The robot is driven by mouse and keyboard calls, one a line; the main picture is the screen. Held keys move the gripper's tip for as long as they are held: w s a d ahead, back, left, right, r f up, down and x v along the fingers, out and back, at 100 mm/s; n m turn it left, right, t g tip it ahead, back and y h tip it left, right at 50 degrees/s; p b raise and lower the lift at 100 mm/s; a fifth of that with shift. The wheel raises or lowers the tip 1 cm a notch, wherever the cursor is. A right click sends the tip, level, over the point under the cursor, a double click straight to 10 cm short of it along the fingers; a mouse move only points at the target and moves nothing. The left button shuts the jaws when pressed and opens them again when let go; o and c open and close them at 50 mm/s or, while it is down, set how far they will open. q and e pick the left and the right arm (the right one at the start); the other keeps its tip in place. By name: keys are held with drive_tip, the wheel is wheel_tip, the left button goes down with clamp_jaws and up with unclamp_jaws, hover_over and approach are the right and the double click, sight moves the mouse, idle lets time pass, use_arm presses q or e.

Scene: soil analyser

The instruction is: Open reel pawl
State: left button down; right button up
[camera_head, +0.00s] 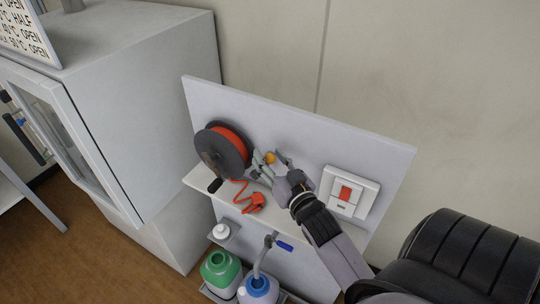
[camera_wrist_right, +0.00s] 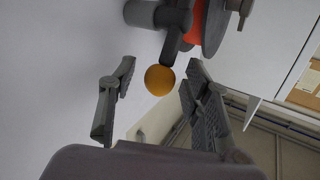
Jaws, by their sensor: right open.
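The reel (camera_head: 222,150) has dark grey flanges and orange cord, and is mounted on the upright pale panel. The pawl shows as a dark lever (camera_wrist_right: 178,35) beside the reel in the right wrist view, ending in a yellow-orange ball knob (camera_wrist_right: 159,80). The knob (camera_head: 269,158) also shows in the head view, just right of the reel. My right gripper (camera_wrist_right: 162,66) is open, and the knob appears between its two fingers with gaps on both sides. The right gripper (camera_head: 269,164) partly hides the lever in the head view. My left gripper is not in view.
An orange plug (camera_head: 256,203) with cord lies on the shelf (camera_head: 225,196) below the reel. A red switch (camera_head: 346,193) is right of my gripper. Green (camera_head: 221,274) and blue-capped (camera_head: 258,288) bottles stand below. A large grey cabinet (camera_head: 130,90) stands left.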

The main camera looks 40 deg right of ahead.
drive_tip(key=shift+w, duration=0.2)
drive_tip(key=shift+c, duration=0.5)
clamp_jaws()
idle(0.4)
